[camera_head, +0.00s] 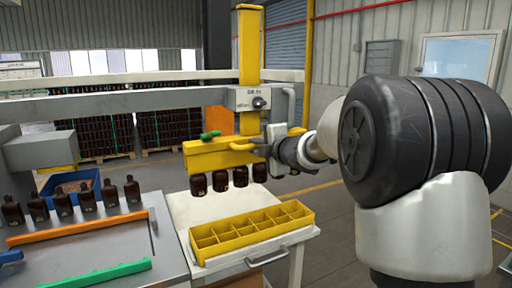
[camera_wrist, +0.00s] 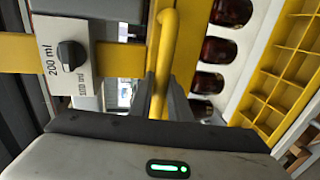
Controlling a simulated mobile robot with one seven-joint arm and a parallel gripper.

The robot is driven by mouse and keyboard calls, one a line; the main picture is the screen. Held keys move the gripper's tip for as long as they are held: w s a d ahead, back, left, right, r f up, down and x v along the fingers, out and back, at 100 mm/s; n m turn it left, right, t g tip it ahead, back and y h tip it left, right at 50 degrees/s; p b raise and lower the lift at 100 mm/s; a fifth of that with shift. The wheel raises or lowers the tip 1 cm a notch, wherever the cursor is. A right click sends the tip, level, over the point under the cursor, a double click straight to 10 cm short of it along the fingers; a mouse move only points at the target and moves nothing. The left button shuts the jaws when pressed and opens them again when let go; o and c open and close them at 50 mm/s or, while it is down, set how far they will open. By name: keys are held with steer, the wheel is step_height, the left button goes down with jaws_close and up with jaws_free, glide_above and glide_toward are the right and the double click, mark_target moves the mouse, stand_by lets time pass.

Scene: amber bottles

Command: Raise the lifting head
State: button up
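The yellow lifting head (camera_head: 212,158) sits low on a yellow upright post (camera_head: 249,45). Several dark amber bottles (camera_head: 220,181) are in a row under it; they also show in the wrist view (camera_wrist: 215,50). A yellow bar handle (camera_wrist: 166,45) sticks out from the head. My gripper (camera_head: 262,147) is at the head's right end. In the wrist view its dark fingers (camera_wrist: 161,100) lie on both sides of the handle and appear shut on it. The fingertips are partly hidden.
An empty yellow divided crate (camera_head: 255,232) lies on the white table (camera_head: 190,208) in front of the bottles. More bottles (camera_head: 86,195) stand on the left bench with orange (camera_head: 75,232) and green (camera_head: 100,274) rails. A dial (camera_wrist: 70,55) is on the post.

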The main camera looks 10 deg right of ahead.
steer(key=o, duration=0.3)
steer(key=shift+r, duration=0.45)
steer(key=shift+o, duration=0.5)
steer(key=shift+f, duration=0.1)
steer(key=shift+s+f, duration=0.1)
